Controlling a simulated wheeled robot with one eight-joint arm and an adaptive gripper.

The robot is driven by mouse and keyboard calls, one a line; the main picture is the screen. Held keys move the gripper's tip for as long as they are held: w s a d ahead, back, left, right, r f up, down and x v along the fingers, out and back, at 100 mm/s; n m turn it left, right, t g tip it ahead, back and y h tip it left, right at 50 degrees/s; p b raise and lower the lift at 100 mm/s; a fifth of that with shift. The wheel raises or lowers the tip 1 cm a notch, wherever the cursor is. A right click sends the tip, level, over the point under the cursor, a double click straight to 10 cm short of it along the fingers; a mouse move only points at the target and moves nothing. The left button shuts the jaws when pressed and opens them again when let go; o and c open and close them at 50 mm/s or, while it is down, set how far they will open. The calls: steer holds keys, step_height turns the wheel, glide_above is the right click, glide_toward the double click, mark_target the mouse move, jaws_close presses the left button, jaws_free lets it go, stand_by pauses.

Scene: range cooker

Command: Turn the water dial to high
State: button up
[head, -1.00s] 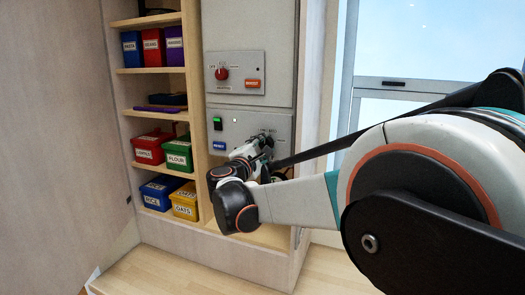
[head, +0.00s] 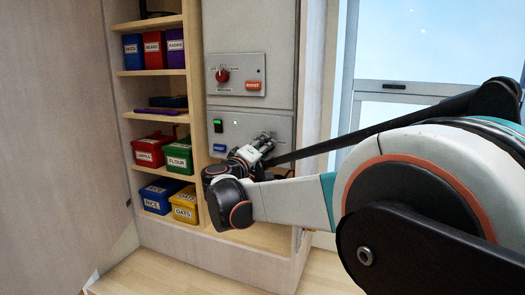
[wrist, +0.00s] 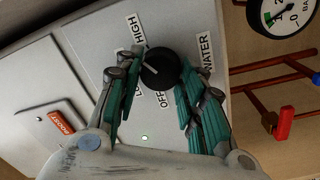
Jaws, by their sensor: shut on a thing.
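The water dial (wrist: 162,67) is a black round knob on a pale panel, beside the labels WATER (wrist: 205,52), OFF (wrist: 162,100), LOW and HIGH (wrist: 135,35). LOW is partly covered by a finger. My gripper (wrist: 160,74) has its teal-padded fingers on both sides of the dial and is shut on it. A short pale mark shows on the dial's edge facing LOW and HIGH, but I cannot tell its exact setting. In the head view my gripper (head: 264,142) is at the lower panel (head: 240,121) and hides the dial.
The lower panel has a green-lit switch (head: 217,126) and a blue button (head: 219,148). Shelves of labelled bins (head: 150,150) stand left. A gauge (wrist: 285,12) and red pipes (wrist: 270,90) lie right in the wrist view.

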steer(key=shift+m, duration=1.8)
steer(key=o, duration=1.1)
steer(key=shift+a, duration=0.1)
steer(key=v, duration=1.2)
steer(key=shift+r, duration=0.1)
